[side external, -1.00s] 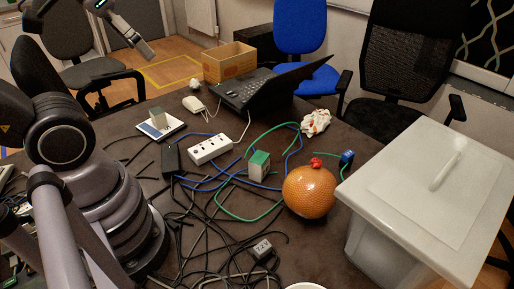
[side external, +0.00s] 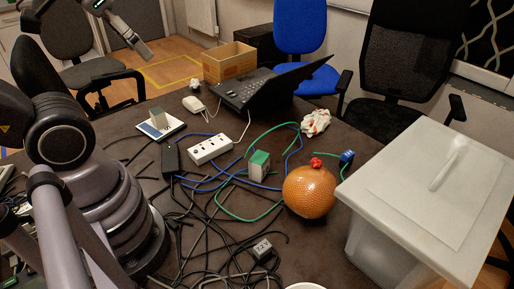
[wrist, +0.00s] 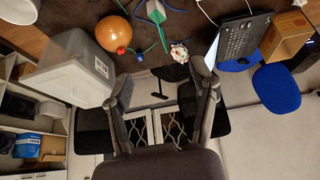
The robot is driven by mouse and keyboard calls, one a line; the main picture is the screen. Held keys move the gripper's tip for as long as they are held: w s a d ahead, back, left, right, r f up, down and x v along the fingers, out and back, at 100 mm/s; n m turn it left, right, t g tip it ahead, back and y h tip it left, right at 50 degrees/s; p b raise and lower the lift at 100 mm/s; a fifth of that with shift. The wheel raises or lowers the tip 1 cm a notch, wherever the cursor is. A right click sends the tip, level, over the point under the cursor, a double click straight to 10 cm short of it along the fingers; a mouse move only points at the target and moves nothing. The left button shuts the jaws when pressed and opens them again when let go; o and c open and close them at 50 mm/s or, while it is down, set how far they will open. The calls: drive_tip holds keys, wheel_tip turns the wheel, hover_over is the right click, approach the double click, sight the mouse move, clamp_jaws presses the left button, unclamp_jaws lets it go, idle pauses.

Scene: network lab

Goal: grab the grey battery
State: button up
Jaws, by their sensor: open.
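A small grey block with dark markings (side external: 262,248) lies among black cables near the front of the table in the side view; it looks most like the grey battery, though I cannot read the markings. A grey block with a green top (side external: 259,168) stands farther back, left of the orange ball. My gripper (wrist: 160,78) is open and empty in the wrist view, its two fingers wide apart. It is held well away from the block, at the upper left of the side view. I cannot make out the marked block in the wrist view.
An orange ball (side external: 309,194), a white lidded bin (side external: 430,190), a white power strip (side external: 210,149) and a black laptop (side external: 262,90) are on or beside the table. A pale block (side external: 158,119) sits on a flat pad at the left. Black, blue and green cables cover the middle.

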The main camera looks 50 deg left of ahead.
drive_tip(key=g, duration=0.6)
hover_over(263, 246)
wheel_tip(263, 246, down, 27)
wheel_tip(263, 246, down, 8)
drive_tip(key=shift+w+a+r, duration=0.1)
drive_tip(key=shift+f, duration=2.95)
clamp_jaws()
